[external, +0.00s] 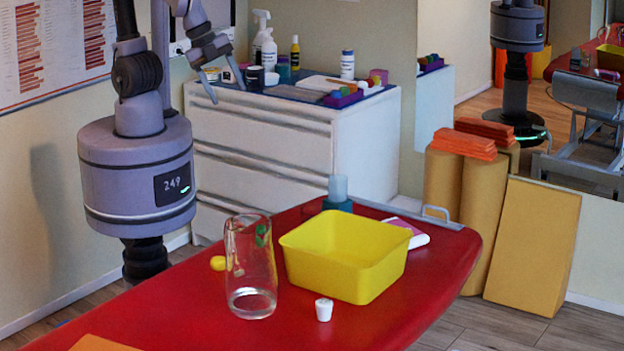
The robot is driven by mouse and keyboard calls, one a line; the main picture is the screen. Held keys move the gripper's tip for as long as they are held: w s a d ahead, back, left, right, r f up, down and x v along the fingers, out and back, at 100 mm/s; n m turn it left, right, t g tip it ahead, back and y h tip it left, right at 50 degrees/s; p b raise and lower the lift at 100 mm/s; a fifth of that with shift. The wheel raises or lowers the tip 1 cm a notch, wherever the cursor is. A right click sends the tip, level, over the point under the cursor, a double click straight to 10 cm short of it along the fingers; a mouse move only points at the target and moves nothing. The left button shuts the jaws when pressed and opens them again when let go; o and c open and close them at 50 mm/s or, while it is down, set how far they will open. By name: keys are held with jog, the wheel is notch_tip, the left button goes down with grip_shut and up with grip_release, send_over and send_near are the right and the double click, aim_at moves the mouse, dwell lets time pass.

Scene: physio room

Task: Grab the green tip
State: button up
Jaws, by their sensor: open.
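A small green piece (262,234) shows at the upper right of the clear glass jug (250,275) on the red table. I cannot tell whether it is inside the jug or behind it, or whether it is the green tip. My gripper (228,95) is open and empty. It points down at the upper left, in front of the white drawer cabinet in the picture, well above and apart from the jug.
The red table (190,315) also holds a yellow bin (335,275), a small white cup (324,309), a yellow object (218,263) and a teal-based cup (338,190). Bottles and small items crowd the white cabinet (365,145). Yellow rolls (460,205) stand right.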

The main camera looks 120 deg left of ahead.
jog(key=w+d+f+m+g+y+p, duration=0.15)
jog(key=w+f+m, duration=0.3)
jog(key=f, duration=0.55)
jog(key=w+d+f+m+g+p, duration=0.25)
jog(key=w+f+m, duration=0.2)
jog(key=f, duration=0.55)
jog(key=b+x, duration=0.3)
jog(key=x, duration=0.3)
jog(key=b+x, duration=0.3)
jog(key=x, duration=0.3)
jog(key=a+b+x, duration=0.1)
jog(key=b+x, duration=0.2)
jog(key=x, duration=0.4)
jog(key=shift+s+d+r, duration=0.1)
jog(key=shift+r, duration=0.1)
jog(key=shift+r+y, duration=0.1)
jog(key=shift+y, duration=0.15)
grip_shut()
jog(key=shift+r, duration=0.1)
